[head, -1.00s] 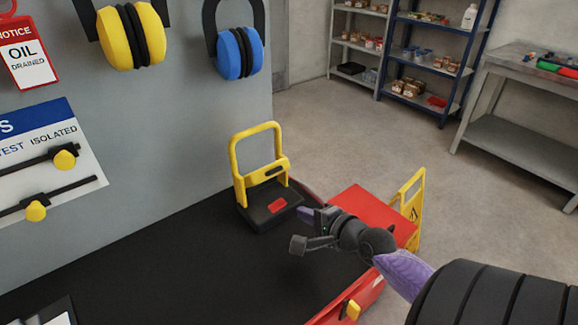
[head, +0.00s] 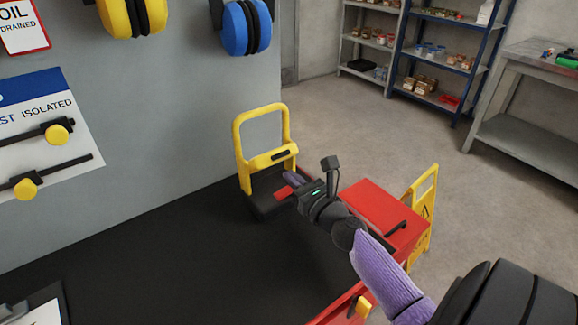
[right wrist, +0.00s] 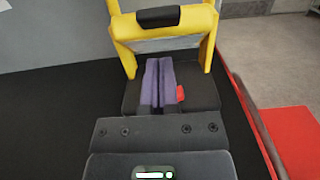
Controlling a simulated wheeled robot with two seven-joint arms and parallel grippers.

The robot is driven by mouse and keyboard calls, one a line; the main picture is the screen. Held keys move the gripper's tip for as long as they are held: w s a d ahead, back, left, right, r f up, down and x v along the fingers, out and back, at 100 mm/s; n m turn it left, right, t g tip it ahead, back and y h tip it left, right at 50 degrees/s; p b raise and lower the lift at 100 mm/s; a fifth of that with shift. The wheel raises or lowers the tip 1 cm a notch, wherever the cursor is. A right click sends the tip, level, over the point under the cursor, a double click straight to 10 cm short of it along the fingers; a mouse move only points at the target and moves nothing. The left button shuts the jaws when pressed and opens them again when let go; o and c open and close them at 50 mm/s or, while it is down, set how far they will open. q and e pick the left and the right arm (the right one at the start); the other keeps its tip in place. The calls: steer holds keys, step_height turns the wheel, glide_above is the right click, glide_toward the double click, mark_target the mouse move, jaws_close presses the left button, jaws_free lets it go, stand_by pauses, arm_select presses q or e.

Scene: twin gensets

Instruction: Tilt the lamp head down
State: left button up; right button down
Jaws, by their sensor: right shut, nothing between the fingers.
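The lamp stands upright on the black bench top at the wall panel. It has a yellow frame-shaped head (head: 240,140) with a dark grip on its lower bar, above a black base (head: 262,207) with a red patch. My right gripper (head: 290,178) reaches in from the right, over the base and in front of the frame. In the right wrist view its purple fingers (right wrist: 159,82) are together and empty, pointing at the frame's lower yellow bar (right wrist: 160,22). The red patch (right wrist: 180,93) shows just right of them. Contact cannot be told. My left gripper is out of view.
A red box (head: 375,210) and a yellow folding sign (head: 422,205) stand right of the lamp. Ear defenders (head: 247,28) and yellow-knobbed rods (head: 57,134) are on the grey wall panel.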

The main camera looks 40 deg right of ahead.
mark_target(283, 156)
steer(key=shift+w+d+r, duration=0.1)
steer(key=shift+w+r, duration=0.7)
steer(key=shift+r, duration=0.2)
steer(key=shift+p, duration=0.35)
steer(key=shift+w+r+p, duration=0.2)
steer(key=shift+r+p, duration=0.3)
steer(key=shift+w+r+p, duration=0.15)
steer(key=shift+r+p, duration=0.35)
steer(key=shift+w+f, duration=0.15)
steer(key=shift+f, duration=0.1)
